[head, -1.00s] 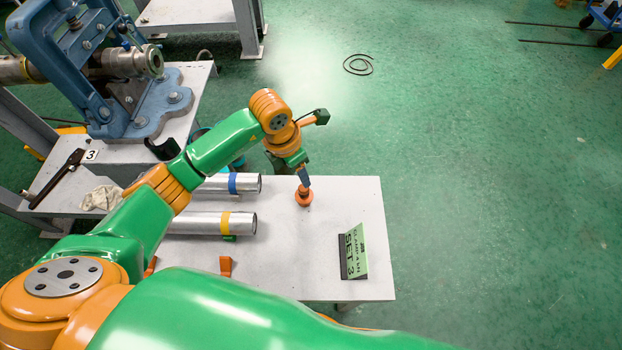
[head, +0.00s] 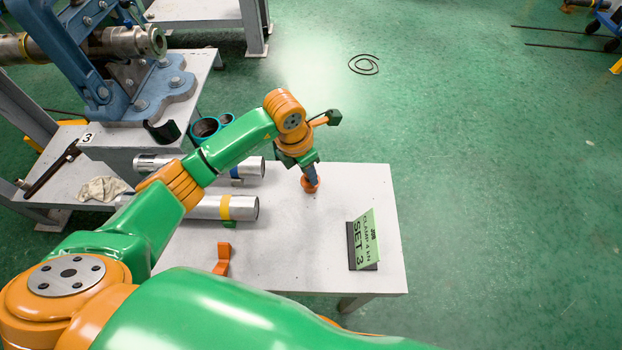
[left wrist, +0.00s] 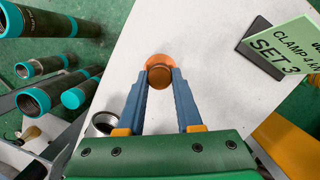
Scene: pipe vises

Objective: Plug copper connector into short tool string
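The copper connector (head: 310,186) is a short orange-brown round piece on the white table, right of the tubes. In the left wrist view the connector (left wrist: 158,66) lies at the fingertips. My left gripper (head: 312,178) points down at it; in the left wrist view its blue fingers (left wrist: 161,76) are apart, one on each side. I see no clear grip. Two silver tubes lie on the table, one with a blue band (head: 250,169), one with a yellow band (head: 242,207); my arm partly hides them, so I cannot tell which is the short tool string. My right gripper is not in view.
A green "CLAMP 4 kN SET 3" sign (head: 363,240) stands right on the table. An orange bracket (head: 222,258) is near the front. A blue vise (head: 140,95) stands at the upper left. Teal-ended pipes (left wrist: 42,95) show in the left wrist view. The table's middle is clear.

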